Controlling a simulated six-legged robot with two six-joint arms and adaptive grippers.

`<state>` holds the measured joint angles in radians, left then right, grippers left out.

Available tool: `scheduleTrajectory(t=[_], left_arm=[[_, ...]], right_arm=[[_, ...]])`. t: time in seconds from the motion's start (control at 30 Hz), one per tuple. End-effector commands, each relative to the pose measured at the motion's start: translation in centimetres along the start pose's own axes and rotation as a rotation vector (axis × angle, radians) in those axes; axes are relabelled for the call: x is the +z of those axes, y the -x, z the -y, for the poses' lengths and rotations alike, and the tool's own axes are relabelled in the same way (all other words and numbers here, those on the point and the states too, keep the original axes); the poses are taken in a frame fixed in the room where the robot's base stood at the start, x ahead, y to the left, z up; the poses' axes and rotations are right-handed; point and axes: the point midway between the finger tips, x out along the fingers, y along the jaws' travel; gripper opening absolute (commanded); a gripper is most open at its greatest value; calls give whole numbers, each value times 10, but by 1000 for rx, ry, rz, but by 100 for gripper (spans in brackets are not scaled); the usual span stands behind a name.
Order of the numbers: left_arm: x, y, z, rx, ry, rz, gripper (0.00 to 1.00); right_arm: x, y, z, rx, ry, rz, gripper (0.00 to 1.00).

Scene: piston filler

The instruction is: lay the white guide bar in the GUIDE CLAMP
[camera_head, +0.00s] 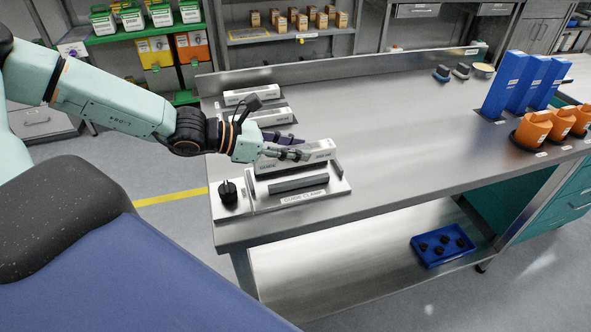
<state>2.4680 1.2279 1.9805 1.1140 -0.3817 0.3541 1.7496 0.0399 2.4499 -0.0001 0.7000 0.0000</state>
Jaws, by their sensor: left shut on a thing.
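My left gripper (300,148) is shut on a white guide bar (320,153) and reaches in from the left. The bar has printing on its front face and lies lengthwise over the rear part of the guide clamp (338,186). I cannot tell whether it rests on the clamp or hangs just above it. The clamp is a pale block with a dark grey bar (298,184) along it, a black knob (228,190) at its left and a "GUIDE CLAMP" label in front. The fingers hide part of the held bar's top. My right gripper is not in view.
Two more white bars, one farther back (247,94) and one nearer (272,118), lie behind the clamp. Blue upright holders (505,85) and orange cups (533,130) stand at the right. The middle of the steel bench (405,135) is clear. A blue tray (440,245) sits on the lower shelf.

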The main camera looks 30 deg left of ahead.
Motion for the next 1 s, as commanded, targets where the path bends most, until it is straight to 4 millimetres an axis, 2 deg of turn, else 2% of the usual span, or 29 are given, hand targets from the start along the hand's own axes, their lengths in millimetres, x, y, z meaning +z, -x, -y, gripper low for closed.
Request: scheduleTrajectory(t=[0.27,0.5,0.97,1.0], left_arm=[[-13,-7,-2,-1,-3,-3,0],[-39,-20,-3,-1,-2,-4,0],[-42,-21,-3,0,-2,0,0],[-42,-21,-3,0,-2,-1,35]], right_arm=[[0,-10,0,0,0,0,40],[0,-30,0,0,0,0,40],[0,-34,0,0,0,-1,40],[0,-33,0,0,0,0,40]])
